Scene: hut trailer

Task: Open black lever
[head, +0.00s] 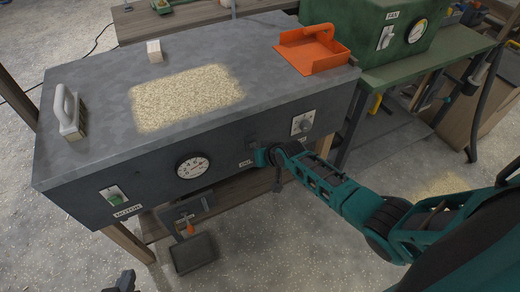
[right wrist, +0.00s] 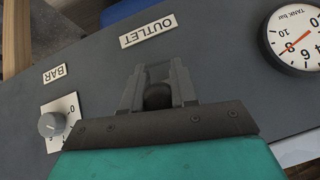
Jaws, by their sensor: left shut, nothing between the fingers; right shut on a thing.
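A dark grey cabinet (head: 75,165) has a front panel with an OUTLET label (right wrist: 147,30), and my right gripper (right wrist: 158,74) is at the panel just beside that label. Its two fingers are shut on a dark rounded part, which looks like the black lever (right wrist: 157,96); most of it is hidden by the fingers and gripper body. In the head view my right gripper (head: 254,150) covers this spot, so the lever's angle cannot be told. My left gripper (head: 122,283) is shut and empty at the bottom edge, away from the cabinet.
The panel also carries a tank gauge (head: 192,167), a BAR knob (head: 303,123) and a green MOTOR switch (head: 113,195). On top lie an orange dustpan (head: 310,52), a brush (head: 68,112), a small block (head: 154,51) and shavings (head: 185,97). A dark pedal-like box (head: 192,253) stands below.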

